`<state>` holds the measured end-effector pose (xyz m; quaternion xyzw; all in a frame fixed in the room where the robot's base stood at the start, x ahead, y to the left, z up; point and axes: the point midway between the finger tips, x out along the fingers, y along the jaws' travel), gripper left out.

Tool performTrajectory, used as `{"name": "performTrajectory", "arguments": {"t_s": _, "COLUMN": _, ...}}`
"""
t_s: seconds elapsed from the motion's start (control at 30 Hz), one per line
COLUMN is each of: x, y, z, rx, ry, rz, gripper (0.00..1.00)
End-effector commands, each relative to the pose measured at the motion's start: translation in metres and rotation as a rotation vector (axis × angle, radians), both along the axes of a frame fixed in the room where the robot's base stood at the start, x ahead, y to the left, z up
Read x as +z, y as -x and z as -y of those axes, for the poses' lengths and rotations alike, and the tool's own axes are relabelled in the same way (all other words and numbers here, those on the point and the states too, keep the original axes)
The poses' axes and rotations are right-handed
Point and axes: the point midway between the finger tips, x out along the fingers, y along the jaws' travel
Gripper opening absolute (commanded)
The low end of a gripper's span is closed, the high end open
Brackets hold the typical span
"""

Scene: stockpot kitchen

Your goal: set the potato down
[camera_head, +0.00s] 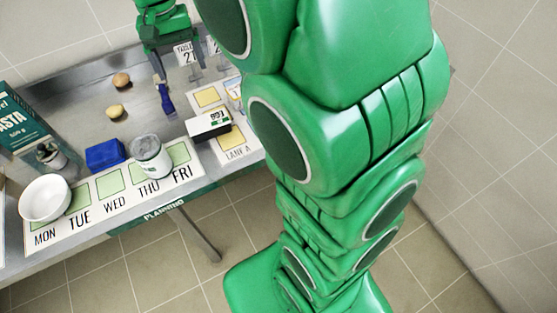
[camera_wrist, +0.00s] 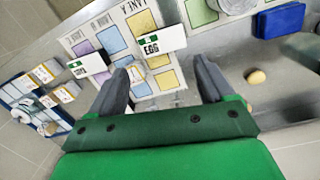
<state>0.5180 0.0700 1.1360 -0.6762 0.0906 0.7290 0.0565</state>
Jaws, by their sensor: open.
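Two small roundish things lie on the steel table. One is pale tan, most like a potato (camera_head: 115,111), and the other is browner (camera_head: 121,79); I cannot tell for certain which is the task's potato. The pale one also shows in the wrist view (camera_wrist: 256,76), right of my gripper, apart from its fingers. My gripper (camera_wrist: 161,65) is open with nothing held between its fingers. In the head view it is at the top, above the table's far side.
A blue box (camera_head: 106,154), a jar (camera_head: 151,157), a white bowl (camera_head: 45,198) and a pasta box (camera_head: 22,125) stand along the near and left side. A white box marked EGG (camera_wrist: 158,45) is beyond my fingertips. Bare steel surrounds the roundish things.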

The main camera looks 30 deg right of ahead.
Motion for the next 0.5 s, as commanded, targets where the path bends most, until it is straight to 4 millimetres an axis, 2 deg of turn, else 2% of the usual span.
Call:
{"name": "performTrajectory", "arguments": {"t_s": 0.03, "x": 0.004, "y": 0.014, "z": 0.007, "rx": 0.004, "ry": -0.002, "rz": 0.001, "gripper": 0.81}}
{"name": "performTrajectory", "arguments": {"t_s": 0.2, "x": 0.005, "y": 0.058, "z": 0.024, "rx": 0.030, "ry": -0.009, "rz": -0.011, "gripper": 0.81}}
{"name": "performTrajectory", "arguments": {"t_s": 0.5, "x": 0.000, "y": 0.140, "z": 0.048, "rx": 0.080, "ry": -0.025, "rz": -0.038, "gripper": 0.81}}
